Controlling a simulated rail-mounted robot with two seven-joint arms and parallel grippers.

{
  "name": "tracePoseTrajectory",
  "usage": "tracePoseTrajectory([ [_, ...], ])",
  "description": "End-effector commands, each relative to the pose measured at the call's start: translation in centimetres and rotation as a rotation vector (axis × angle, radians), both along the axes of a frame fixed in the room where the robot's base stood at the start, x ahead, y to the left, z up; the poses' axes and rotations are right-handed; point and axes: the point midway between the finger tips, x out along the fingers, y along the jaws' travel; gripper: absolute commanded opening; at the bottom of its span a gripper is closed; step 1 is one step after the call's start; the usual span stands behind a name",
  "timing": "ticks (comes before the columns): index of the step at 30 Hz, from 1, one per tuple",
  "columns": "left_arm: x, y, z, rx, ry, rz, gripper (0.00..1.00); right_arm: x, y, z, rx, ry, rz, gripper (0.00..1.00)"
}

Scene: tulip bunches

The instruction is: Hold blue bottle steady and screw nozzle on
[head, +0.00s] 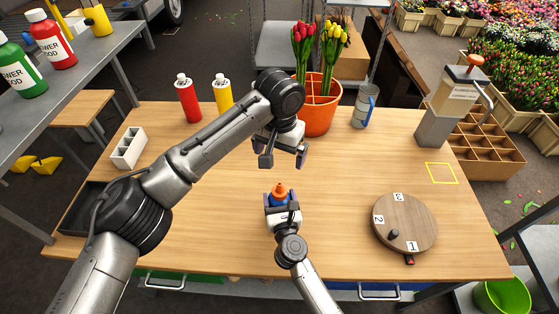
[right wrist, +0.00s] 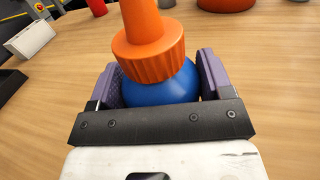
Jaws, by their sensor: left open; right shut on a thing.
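The blue bottle (head: 279,200) stands upright near the middle front of the table. It also shows in the right wrist view (right wrist: 160,92). The orange nozzle (head: 280,188) sits on top of the bottle; in the right wrist view its ribbed collar (right wrist: 150,55) rests against the blue shoulder. I cannot tell how tightly it is seated. My right gripper (head: 281,204) is shut on the bottle, one purple finger on each side. My left gripper (head: 283,160) is open and empty, above and behind the nozzle, apart from it. The bottle's lower part is hidden by my right gripper.
A round wooden turntable (head: 405,222) with numbered marks is at right. A terracotta pot (head: 317,118) with tulips, a red bottle (head: 188,104), a yellow bottle (head: 223,93) and a grey-blue jug (head: 366,107) stand at the back. A white holder (head: 128,148) is at left. The table's centre is clear.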

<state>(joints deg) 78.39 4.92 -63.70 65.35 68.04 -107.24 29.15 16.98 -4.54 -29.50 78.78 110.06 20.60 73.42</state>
Motion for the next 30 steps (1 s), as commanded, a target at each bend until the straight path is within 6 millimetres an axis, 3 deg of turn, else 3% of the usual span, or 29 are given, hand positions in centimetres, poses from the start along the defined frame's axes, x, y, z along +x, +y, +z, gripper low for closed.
tracePoseTrajectory([
  [13, -0.01, 0.02, 0.75, 0.000, 0.001, 0.000, 1.00, -0.01, -0.02, -0.06, 0.000, 0.001, 0.000, 0.07],
  [14, -0.01, 0.01, 0.75, 0.000, 0.001, 0.000, 1.00, -0.01, -0.02, -0.06, 0.000, 0.001, 0.000, 0.75],
  [22, 0.00, 0.02, 0.74, 0.000, 0.001, 0.000, 1.00, -0.01, -0.01, -0.03, 0.000, 0.001, 0.000, 1.00],
  [30, 0.00, 0.02, 0.85, 0.000, 0.001, 0.000, 1.00, -0.23, -0.05, 0.00, 0.000, 0.001, 0.000, 1.00],
])
